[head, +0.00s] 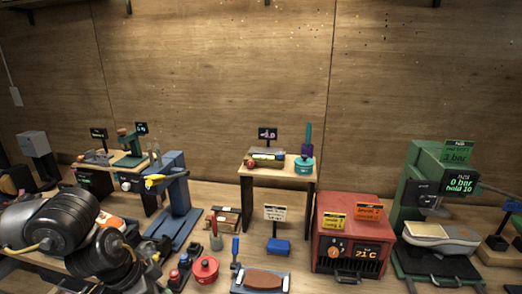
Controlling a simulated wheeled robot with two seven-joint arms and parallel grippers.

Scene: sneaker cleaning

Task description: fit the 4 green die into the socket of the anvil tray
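A small green hand press (132,144) stands on a wooden-topped bench (131,161) at the back left. A low tray-like item (97,156) with small pieces sits left of it; I cannot tell whether it is the anvil tray. The 4 green die and the socket are too small to make out. My black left arm fills the lower left, well in front of that bench. Its gripper is not clearly distinguishable among the dark shapes there, and its fingers cannot be read. My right gripper is out of view.
A blue press (174,200) stands right of the small bench. A red heater box (352,236) and a large green press (425,185) with a shoe (440,238) stand at right.

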